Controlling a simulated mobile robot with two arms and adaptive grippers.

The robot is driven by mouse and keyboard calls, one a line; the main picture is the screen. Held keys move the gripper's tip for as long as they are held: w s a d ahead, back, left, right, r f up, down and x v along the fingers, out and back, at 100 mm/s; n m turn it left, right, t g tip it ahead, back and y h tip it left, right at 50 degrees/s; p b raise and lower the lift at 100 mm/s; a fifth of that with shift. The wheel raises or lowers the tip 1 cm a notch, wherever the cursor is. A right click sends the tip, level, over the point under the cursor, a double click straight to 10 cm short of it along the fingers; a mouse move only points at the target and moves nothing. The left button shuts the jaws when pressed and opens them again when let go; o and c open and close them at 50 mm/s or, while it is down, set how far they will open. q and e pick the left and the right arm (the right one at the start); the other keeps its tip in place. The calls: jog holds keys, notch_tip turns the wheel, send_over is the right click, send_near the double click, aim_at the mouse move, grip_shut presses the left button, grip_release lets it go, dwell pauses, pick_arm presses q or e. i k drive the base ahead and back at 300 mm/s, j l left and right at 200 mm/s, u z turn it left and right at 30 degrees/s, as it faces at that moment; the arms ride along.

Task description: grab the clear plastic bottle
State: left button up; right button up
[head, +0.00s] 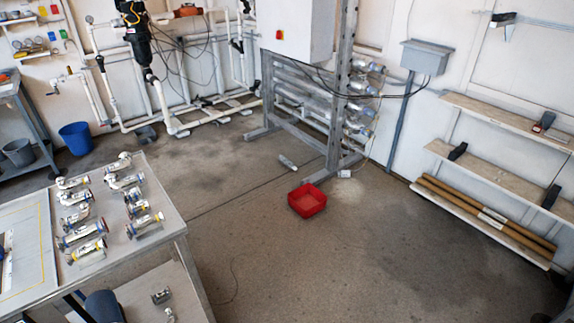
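A small pale, clear-looking cylinder (287,161) lies on its side on the concrete floor, behind and left of the red bin. It looks like a clear plastic bottle, but it is too small to be certain. Nothing touches it. Neither of my grippers shows in the head view.
A red open bin (307,200) stands on the floor beside a metal frame (334,145) with reactor tubes. A grey table (154,229) at left holds several fittings. A blue bucket (76,138) stands further back. Wall shelves (488,175) are at right.

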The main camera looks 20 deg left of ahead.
aim_at(285, 160)
jog(key=i+j+z, duration=0.1)
jog(key=i, duration=0.8)
jog(key=i+l+u, duration=0.1)
jog(key=i+u, duration=0.15)
jog(key=i, duration=0.2)
jog(key=i+l+u, duration=0.25)
jog(key=i, duration=0.2)
jog(key=i+l+u, duration=0.25)
jog(key=i, duration=0.2)
jog(key=i+j+u, duration=0.25)
jog(key=i+u, duration=0.6)
jog(key=i, duration=0.25)
jog(key=i+j+z, duration=0.25)
jog(key=i+z, duration=0.2)
jog(key=i+j+z, duration=0.3)
jog(key=z, duration=0.2)
jog(key=i+j+z, duration=0.25)
jog(key=j+z, duration=0.2)
jog(key=j, duration=0.15)
